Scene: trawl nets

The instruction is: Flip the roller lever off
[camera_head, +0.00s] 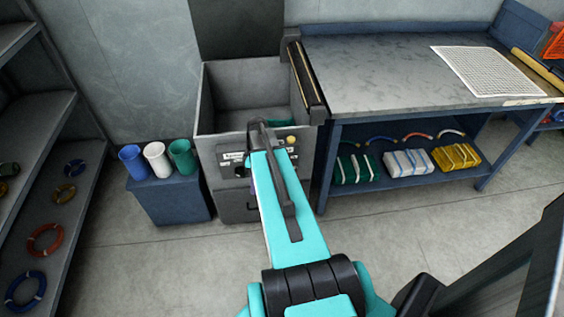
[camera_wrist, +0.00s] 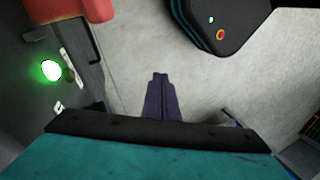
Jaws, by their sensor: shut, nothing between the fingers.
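The grey machine (camera_head: 222,188) has an open-topped bin and a control panel (camera_head: 232,157) on its front. The panel carries pale labels, a yellow knob (camera_head: 291,140) and dark controls, partly hidden by my arm. In the wrist view a lit green round light (camera_wrist: 50,70) shows at the left, beside a small dark stub (camera_wrist: 69,73) on a pale plate. I cannot tell whether that stub is the roller lever. My gripper (camera_wrist: 160,76) is shut and empty, its purple fingers apart from the panel and over the floor in the picture. My arm mostly hides it in the head view.
A blue box (camera_head: 170,202) with blue, white and green cups stands left of the machine. A workbench (camera_head: 385,65) with bundled nets on its lower shelf stands right. Shelves with rope rings (camera_head: 45,240) line the left. A red thing (camera_wrist: 75,8) shows top left in the wrist view.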

